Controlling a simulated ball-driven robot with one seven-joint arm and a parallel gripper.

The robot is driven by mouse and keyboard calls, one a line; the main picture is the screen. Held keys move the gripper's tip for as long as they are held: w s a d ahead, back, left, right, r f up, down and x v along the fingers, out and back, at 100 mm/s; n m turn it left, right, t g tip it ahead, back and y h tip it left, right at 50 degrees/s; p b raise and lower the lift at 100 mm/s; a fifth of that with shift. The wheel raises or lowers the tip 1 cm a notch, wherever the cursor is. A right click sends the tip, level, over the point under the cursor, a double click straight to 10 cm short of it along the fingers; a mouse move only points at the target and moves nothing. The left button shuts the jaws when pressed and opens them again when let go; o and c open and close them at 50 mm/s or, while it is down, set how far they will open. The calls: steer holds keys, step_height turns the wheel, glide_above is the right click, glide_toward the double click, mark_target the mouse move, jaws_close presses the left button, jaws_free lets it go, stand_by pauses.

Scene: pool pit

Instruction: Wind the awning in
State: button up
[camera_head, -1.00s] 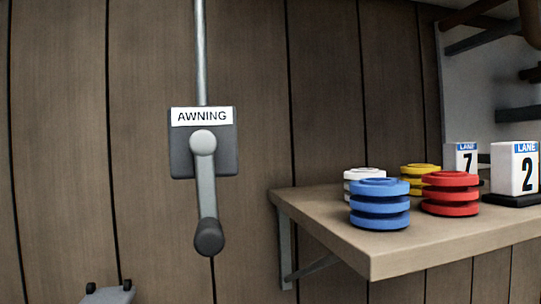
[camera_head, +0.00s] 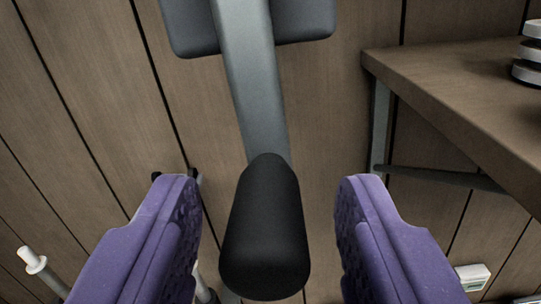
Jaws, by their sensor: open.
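The awning crank's black handle knob (camera_head: 264,235) is in the middle of the camera view, close to me. Its grey crank arm (camera_head: 252,85) runs up from the knob to the dark wall plate (camera_head: 303,18), cut off by the top edge. The crank hangs nearly straight down. My gripper (camera_head: 268,215) is open, with one purple finger on each side of the knob. Gaps show between the knob and both fingers. The awning itself is not in view, and the label is out of the picture.
A white-capped pole (camera_head: 33,260) is at lower left. A small white box (camera_head: 472,277) lies low on the right. Plank wall is behind.

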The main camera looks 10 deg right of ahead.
steer(key=shift+w, duration=0.25)
jaws_close()
steer(key=shift+s+d, duration=0.1)
